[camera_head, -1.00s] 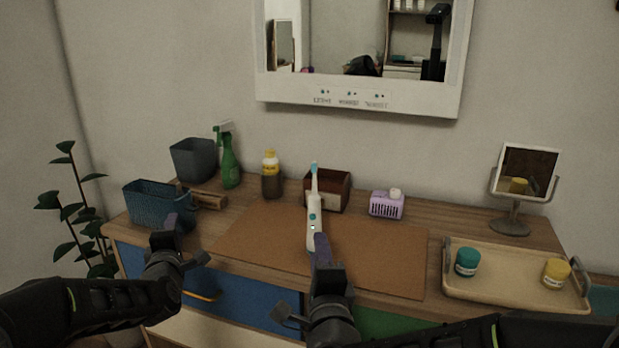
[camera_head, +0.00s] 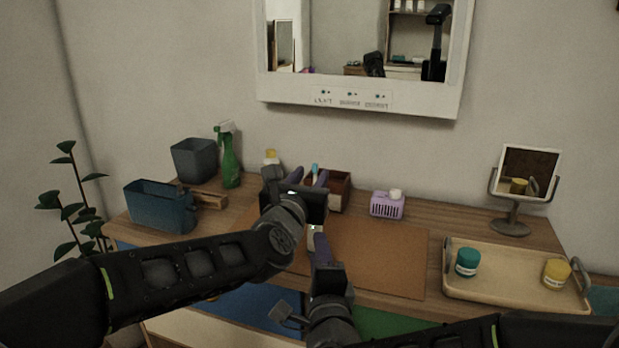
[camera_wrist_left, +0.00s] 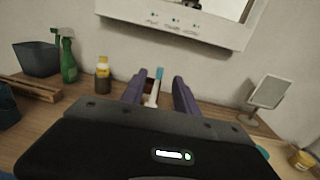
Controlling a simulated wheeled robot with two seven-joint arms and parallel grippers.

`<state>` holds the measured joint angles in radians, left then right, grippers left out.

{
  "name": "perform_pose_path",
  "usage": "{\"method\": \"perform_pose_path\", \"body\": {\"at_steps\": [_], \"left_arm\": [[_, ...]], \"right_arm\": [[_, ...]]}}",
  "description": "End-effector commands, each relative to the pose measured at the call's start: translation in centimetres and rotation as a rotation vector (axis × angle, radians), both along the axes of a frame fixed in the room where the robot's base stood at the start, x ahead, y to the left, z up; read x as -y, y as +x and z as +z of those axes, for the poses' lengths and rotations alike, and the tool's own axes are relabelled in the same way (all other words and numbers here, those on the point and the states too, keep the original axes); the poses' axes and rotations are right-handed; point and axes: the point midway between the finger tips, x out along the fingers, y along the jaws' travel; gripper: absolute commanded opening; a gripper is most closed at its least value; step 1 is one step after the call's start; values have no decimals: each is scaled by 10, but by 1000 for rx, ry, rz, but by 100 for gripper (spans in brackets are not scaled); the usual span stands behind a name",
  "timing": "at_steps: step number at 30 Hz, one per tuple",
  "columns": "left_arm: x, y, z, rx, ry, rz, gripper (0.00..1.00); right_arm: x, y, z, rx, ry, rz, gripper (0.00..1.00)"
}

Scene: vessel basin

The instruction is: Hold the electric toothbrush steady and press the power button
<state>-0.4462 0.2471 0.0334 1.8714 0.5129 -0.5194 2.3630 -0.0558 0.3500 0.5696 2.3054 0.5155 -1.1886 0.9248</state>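The white electric toothbrush (camera_head: 313,240) stands upright over the brown mat, its blue-tipped head visible above my left gripper. Most of its body is hidden behind that gripper. My left gripper (camera_head: 309,177) is open in front of the toothbrush's upper part. In the left wrist view its purple fingers are spread, and the toothbrush (camera_wrist_left: 154,92) shows between them, apparently farther away. My right gripper (camera_head: 321,249) is low at the toothbrush's lower end, its purple finger overlapping it. Whether it grips the toothbrush is not clear. The power button is hidden in the head view.
The brown mat (camera_head: 385,260) has free room on its right. A wooden box (camera_head: 341,190) and purple holder (camera_head: 387,205) stand behind. A tray (camera_head: 500,287) with two jars lies right. A blue basket (camera_head: 160,208) and green spray bottle (camera_head: 229,165) stand left.

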Motion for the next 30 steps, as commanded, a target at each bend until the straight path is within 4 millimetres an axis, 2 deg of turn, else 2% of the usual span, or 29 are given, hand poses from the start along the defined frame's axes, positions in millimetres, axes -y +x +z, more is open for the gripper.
{"method": "perform_pose_path", "body": {"at_steps": [7, 11, 24, 30], "left_arm": [[0, 2, 0, 0, 2, 2, 36], [1, 9, 0, 1, 3, 2, 36], [16, 67, -1, 1, 4, 2, 36], [18, 76, 0, 3, 2, 2, 36]], "right_arm": [[0, 0, 0, 0, 0, 0, 36], [0, 0, 0, 0, 0, 0, 36], [0, 0, 0, 0, 0, 0, 36], [0, 0, 0, 0, 0, 0, 36]]}}
